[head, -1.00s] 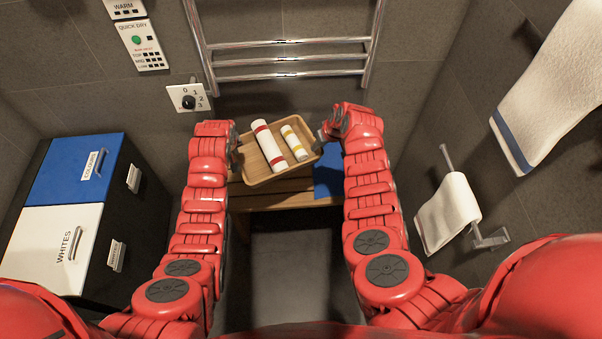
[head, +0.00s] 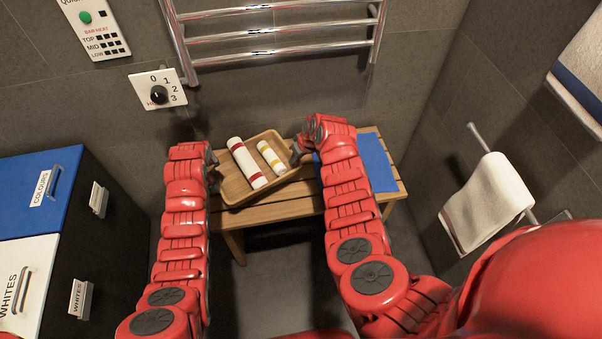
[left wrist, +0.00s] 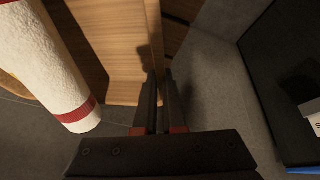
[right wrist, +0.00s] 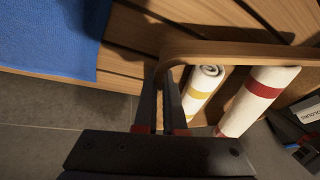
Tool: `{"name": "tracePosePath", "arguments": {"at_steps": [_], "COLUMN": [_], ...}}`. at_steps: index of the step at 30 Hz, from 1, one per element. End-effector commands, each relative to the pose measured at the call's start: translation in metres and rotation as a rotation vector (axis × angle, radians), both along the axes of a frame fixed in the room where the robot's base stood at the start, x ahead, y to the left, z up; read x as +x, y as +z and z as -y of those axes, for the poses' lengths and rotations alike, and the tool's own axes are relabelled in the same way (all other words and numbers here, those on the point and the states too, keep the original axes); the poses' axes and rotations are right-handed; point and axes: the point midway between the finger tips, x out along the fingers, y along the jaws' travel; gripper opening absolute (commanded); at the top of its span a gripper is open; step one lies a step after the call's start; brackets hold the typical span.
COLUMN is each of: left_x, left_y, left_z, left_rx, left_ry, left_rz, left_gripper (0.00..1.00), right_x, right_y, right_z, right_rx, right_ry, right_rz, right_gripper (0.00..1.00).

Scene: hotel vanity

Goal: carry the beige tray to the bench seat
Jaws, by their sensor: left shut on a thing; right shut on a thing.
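The beige wooden tray (head: 236,190) is over the left part of the slatted wooden bench seat (head: 285,209), tilted in the head view. I cannot tell whether it touches the slats. Two rolled towels lie in it: a larger one with red bands (head: 247,163) and a smaller one with yellow bands (head: 270,157). My left gripper (head: 212,170) is shut on the tray's left wall, also seen in the left wrist view (left wrist: 158,100). My right gripper (head: 297,153) is shut on the tray's right wall, seen in the right wrist view (right wrist: 168,95).
A blue cloth (head: 374,163) lies on the bench to the right of the tray. A dark cabinet with blue and white lids (head: 60,185) stands at left. A chrome rail (head: 270,52) is on the wall behind. A towel (head: 487,203) hangs at right.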

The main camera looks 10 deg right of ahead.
Motion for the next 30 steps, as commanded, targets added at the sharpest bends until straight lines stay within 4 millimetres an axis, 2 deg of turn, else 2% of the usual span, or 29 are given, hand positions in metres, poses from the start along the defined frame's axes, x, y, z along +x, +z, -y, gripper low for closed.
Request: {"name": "tracePosePath", "arguments": {"at_steps": [11,29,30], "left_x": [0.000,0.000,0.000], "left_y": [-0.006,-0.053,-0.048], "left_z": [0.000,0.000,0.000], "left_rx": [0.000,0.000,0.000], "left_ry": [0.000,0.000,0.000], "left_rz": [0.001,0.001,0.001], "left_gripper": [0.00,0.00,0.14], "right_x": [0.000,0.000,0.000], "right_y": [-0.006,-0.053,-0.048], "right_z": [0.000,0.000,0.000], "right_rx": [0.000,0.000,0.000], "right_ry": [0.000,0.000,0.000], "right_rz": [0.001,0.001,0.001], "right_gripper": [0.00,0.00,0.14]}}
